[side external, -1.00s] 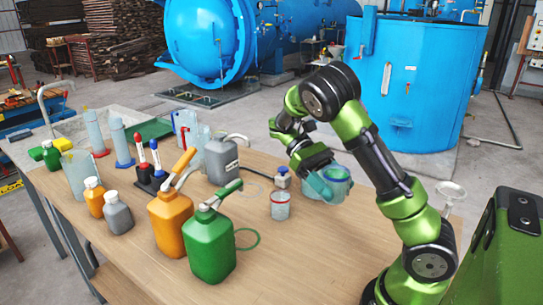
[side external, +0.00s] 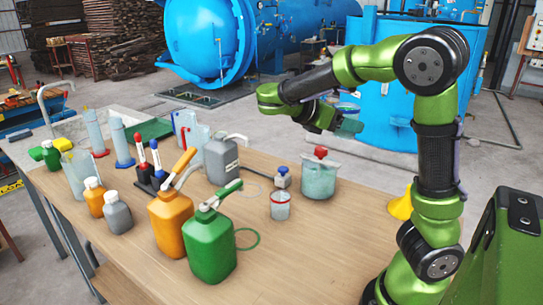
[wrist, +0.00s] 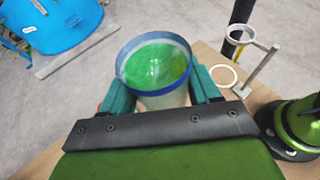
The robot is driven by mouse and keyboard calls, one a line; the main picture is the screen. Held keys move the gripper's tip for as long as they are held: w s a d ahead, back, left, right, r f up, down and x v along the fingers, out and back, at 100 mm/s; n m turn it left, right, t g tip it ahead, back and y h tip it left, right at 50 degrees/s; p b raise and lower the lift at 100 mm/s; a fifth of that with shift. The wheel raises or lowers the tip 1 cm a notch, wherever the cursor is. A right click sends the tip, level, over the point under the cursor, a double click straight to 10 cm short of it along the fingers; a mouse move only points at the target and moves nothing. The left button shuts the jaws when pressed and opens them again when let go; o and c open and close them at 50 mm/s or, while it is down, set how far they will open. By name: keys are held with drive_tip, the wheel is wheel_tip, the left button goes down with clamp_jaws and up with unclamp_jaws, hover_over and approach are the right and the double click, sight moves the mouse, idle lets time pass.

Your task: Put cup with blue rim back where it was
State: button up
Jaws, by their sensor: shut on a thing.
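The cup with the blue rim (wrist: 155,72) is between the teal fingers of my gripper (wrist: 163,92) in the wrist view, with green contents inside. My gripper is shut on it. In the side view my gripper (side external: 345,125) is raised above the far right part of the table, and the cup's blue rim (side external: 348,107) shows partly behind the fingers. The cup looks roughly upright and clear of the table. A thin pale ring (side external: 257,187) lies on the table; I cannot tell whether it marks the cup's place.
A grey-green pot with a red knob (side external: 319,178) stands below left of my gripper, beside a red-rimmed cup (side external: 280,206). Green (side external: 212,245) and orange (side external: 170,222) cans stand left. A ring stand (wrist: 262,68) and pale ring (wrist: 222,75) show right.

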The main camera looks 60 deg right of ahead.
sight(348, 106)
drive_tip(key=r, duration=0.1)
drive_tip(key=r+n+t, duration=0.1)
drive_tip(key=w+d+r+n+t+h, duration=0.1)
drive_tip(key=shift+w+r, duration=0.1)
drive_tip(key=shift+r, duration=0.1)
wheel_tip(348, 106, down, 32)
drive_tip(key=shift+r, duration=0.1)
drive_tip(key=o, duration=1.2)
